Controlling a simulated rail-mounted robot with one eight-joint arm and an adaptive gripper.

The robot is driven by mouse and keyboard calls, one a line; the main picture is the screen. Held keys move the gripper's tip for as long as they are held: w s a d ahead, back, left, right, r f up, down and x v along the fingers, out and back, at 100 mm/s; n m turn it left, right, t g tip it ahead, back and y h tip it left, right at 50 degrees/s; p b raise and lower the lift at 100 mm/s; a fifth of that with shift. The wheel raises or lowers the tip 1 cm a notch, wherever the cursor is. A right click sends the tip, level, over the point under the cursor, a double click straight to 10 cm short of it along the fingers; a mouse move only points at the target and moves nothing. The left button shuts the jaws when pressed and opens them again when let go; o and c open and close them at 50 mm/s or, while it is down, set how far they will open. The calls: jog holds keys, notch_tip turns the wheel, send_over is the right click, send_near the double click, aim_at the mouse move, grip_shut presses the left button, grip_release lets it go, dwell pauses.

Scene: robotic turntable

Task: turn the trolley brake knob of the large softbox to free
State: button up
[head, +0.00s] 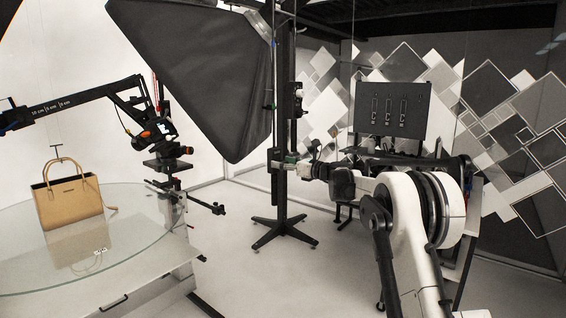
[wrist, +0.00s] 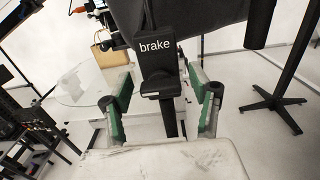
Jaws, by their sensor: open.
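The large softbox (head: 205,75) is a big dark hood hung on a black column stand (head: 284,120) with a star-shaped foot. In the wrist view a black block labelled "brake" (wrist: 158,52) sits on the column, with a black knob-like part (wrist: 162,84) below the label. My gripper (wrist: 165,90) is open, with one green-padded finger on each side of this part. Gaps show between the fingers and the part, and nothing is held. In the head view my gripper (head: 290,165) is at the column, and the brake part is too small to make out.
A glass turntable (head: 130,250) with a tan handbag (head: 70,200) stands at the left. A camera on a boom (head: 150,130) hangs beside it. A black panel (head: 390,110) and a desk stand behind my arm. The floor around the stand's foot (head: 283,232) is mostly clear.

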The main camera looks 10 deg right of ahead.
jog(key=c, duration=1.2)
jog(key=shift+f+n+b, duration=0.1)
jog(key=shift+n+b, duration=0.2)
jog(key=n+b, duration=0.2)
jog(key=shift+a+n, duration=0.1)
jog(key=shift+n, duration=0.3)
jog(key=n+b, duration=0.2)
jog(key=n, duration=0.3)
jog(key=shift+a+f, duration=0.1)
jog(key=n+b, duration=0.2)
jog(key=n, duration=0.3)
jog(key=shift+s, duration=0.1)
jog(key=shift+f+n+b, duration=0.1)
jog(key=shift+n+b, duration=0.35)
jog(key=shift+n, duration=1.85)
